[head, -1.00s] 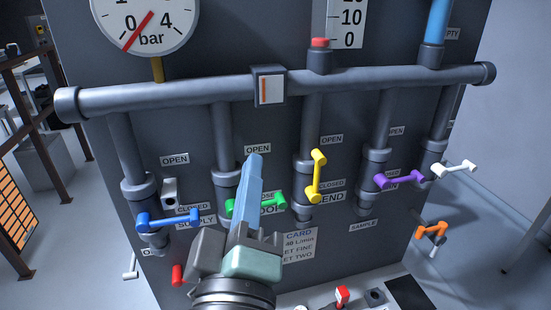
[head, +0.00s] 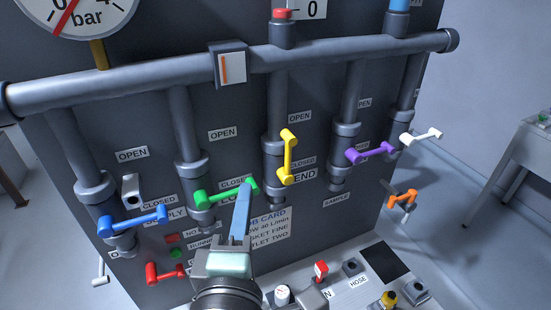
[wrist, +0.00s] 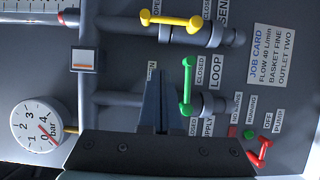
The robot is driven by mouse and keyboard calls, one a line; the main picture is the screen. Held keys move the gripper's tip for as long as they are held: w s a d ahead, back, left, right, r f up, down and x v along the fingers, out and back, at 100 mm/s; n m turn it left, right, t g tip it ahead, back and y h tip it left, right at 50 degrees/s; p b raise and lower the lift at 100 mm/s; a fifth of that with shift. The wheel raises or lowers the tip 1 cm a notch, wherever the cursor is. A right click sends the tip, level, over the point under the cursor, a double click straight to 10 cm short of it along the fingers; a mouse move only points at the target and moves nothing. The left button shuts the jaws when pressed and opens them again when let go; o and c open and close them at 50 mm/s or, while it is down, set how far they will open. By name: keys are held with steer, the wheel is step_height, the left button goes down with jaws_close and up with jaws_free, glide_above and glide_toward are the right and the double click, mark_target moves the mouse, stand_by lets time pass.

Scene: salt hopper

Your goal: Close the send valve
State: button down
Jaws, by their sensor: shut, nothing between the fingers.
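The send valve has a yellow handle (head: 288,157), which stands nearly upright along its pipe, with an OPEN label (head: 300,117) above and a CLOSED label (head: 302,162) beside its lower end. In the wrist view the yellow handle (wrist: 170,20) lies across the top. My gripper (head: 245,184) is shut and empty. In the head view its blue fingers overlap the right end of the green loop handle (head: 222,193), left of and below the yellow handle. In the wrist view my gripper (wrist: 161,74) is left of the green handle (wrist: 187,85); I cannot tell whether they touch.
A blue handle (head: 133,222) is at the left. Purple (head: 371,153), white (head: 421,136) and orange (head: 402,199) handles are at the right. A thick pipe (head: 160,80) runs across above. Below are a red lever (head: 165,273) and a panel (head: 350,283) with buttons.

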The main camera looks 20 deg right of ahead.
mark_target(277, 148)
steer(key=p+x, duration=0.2)
steer(key=x, duration=0.6)
steer(key=shift+d+r, duration=0.15)
steer(key=shift+s+d+p, duration=0.15)
steer(key=shift+d+p, duration=0.25)
steer(key=shift+d, duration=0.2)
steer(key=shift+s+d+p, duration=0.2)
steer(key=shift+d+p, duration=0.2)
steer(key=shift+d, duration=0.25)
steer(key=shift+s+d, duration=0.2)
steer(key=shift+d, duration=0.4)
steer(key=shift+w+p, duration=0.2)
steer(key=shift+p, duration=0.2)
steer(key=shift+d+m, duration=0.1)
steer(key=shift+m, duration=0.2)
steer(key=shift+s+d, duration=0.1)
steer(key=shift+s, duration=0.1)
